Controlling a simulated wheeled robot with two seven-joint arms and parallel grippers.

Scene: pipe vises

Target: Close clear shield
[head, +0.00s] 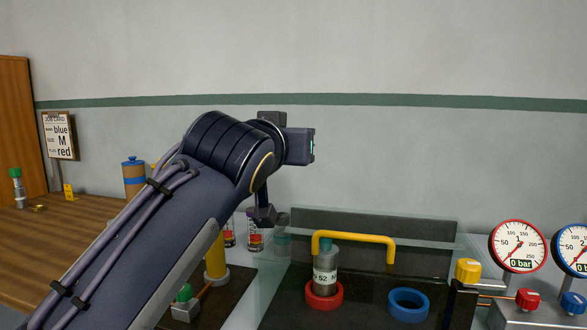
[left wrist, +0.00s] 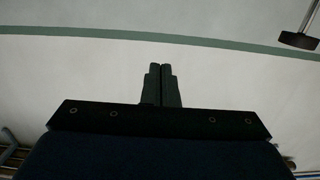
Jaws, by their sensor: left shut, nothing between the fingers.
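The clear shield (head: 425,243) is a see-through panel at the test station, right of centre in the head view. A yellow bar handle (head: 355,236) shows at it, in front of a dark back plate. The shield's exact tilt is hard to tell. My left gripper (head: 311,146) is raised against the wall, above and left of the handle and apart from it. In the left wrist view its two fingers (left wrist: 162,85) are together, with nothing between them. My right gripper is not in view.
Gauges (head: 519,246) and a yellow-topped valve (head: 467,271) stand at the right. A wooden bench (head: 70,250) is at the left. Space above the station is clear.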

